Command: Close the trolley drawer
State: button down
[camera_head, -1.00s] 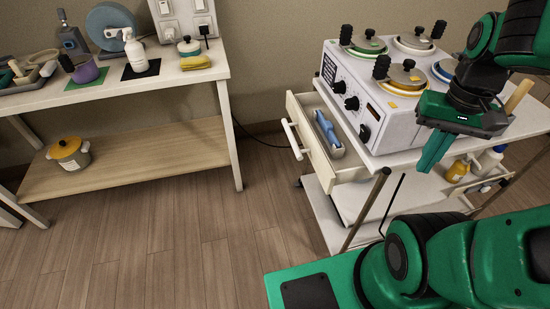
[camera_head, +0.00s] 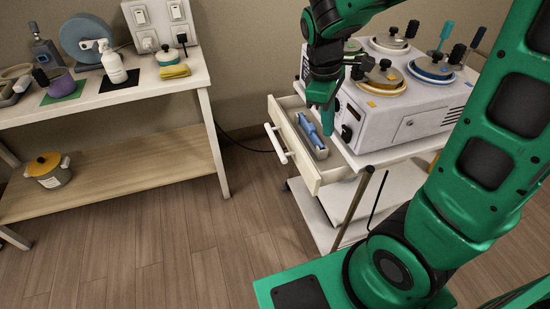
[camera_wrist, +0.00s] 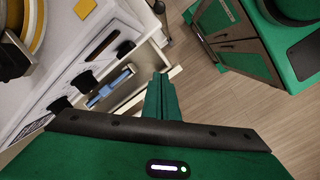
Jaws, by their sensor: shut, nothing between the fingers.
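The trolley drawer (camera_head: 303,170) is pulled out to the left from under the trolley top. Its white bar handle (camera_head: 276,144) is on its left front face. A blue item (camera_head: 312,133) lies inside the drawer. My gripper (camera_head: 328,125) is shut and empty, pointing down in front of the warmer, at the drawer's right part in the head view; I cannot tell its height above the drawer. In the wrist view my shut fingers (camera_wrist: 160,97) appear beside the drawer's edge, with the blue item (camera_wrist: 110,87) to their left.
The wax warmer (camera_head: 410,110) with several lidded pots stands on the trolley top. A trolley post (camera_head: 352,208) stands at the near corner. A table (camera_head: 150,90) with bottles and tools is at the left. The floor between is clear.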

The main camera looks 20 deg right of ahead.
jog(key=w+a+f+n+t+h, duration=0.1)
jog(key=w+a+f+n, duration=0.4)
jog(key=a, duration=0.4)
jog(key=w+a+f+n, duration=0.2)
jog(key=a+f+n, duration=0.1)
jog(key=a+n, duration=0.45)
jog(key=w+d+f, duration=0.1)
jog(key=d+f, duration=0.5)
jog(key=f, duration=0.4)
jog(key=shift+w+m, duration=0.35)
jog(key=shift+m, duration=0.1)
